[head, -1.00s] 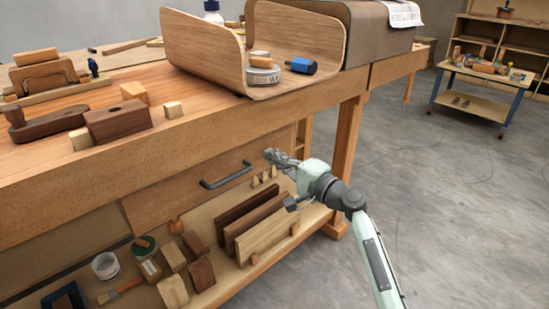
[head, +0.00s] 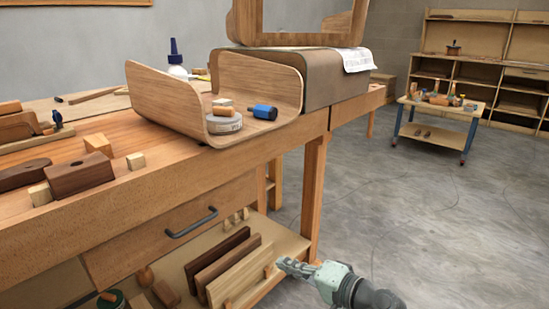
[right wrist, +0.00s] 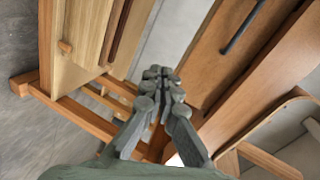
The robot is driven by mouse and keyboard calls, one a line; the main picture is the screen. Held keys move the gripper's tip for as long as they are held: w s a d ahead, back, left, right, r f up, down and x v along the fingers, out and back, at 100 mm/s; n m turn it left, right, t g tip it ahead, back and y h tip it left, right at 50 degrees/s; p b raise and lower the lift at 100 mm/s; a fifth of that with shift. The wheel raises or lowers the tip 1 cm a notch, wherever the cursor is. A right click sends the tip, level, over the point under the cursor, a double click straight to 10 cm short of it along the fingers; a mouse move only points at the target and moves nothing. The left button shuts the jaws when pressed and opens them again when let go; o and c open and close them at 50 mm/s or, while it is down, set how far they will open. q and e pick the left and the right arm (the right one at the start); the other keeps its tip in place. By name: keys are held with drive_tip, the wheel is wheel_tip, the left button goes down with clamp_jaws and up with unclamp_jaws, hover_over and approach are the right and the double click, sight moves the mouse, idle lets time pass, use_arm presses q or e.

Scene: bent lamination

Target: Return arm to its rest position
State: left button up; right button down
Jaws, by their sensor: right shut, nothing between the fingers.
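My right gripper (head: 290,264) is low at the bottom middle of the head view, in front of the bench's lower shelf. Its fingers are together with nothing between them. In the right wrist view the closed fingertips (right wrist: 160,82) point toward the bench's frame. The gripper is below and to the right of the drawer handle (head: 192,222) and appears apart from it. My left gripper is out of view.
The workbench (head: 230,165) holds a bent wooden lamination (head: 255,85), a tin (head: 224,122) and wood blocks. Upright boards (head: 240,275) stand on the lower shelf near my gripper. Open grey floor (head: 430,215) lies to the right, with a small cart (head: 440,107) farther back.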

drive_tip(key=s+d+f+n+g+h+p, duration=0.2)
drive_tip(key=s+d+f+n+g+h, duration=0.3)
drive_tip(key=s+d+f, duration=0.65)
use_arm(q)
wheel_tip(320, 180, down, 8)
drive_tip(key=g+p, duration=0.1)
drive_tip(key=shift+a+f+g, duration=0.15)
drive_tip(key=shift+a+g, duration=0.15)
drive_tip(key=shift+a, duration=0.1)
use_arm(e)
drive_tip(key=s+d+f+n+g+h, duration=0.1)
drive_tip(key=s+d+f+h, duration=0.2)
drive_tip(key=s+d, duration=0.3)
drive_tip(key=s+d+f+n+g+h, duration=0.1)
drive_tip(key=s+d+f+h, duration=0.3)
drive_tip(key=s+d, duration=0.3)
drive_tip(key=s, duration=0.3)
drive_tip(key=shift+f+h, duration=0.3)
drive_tip(key=shift+f, duration=0.1)
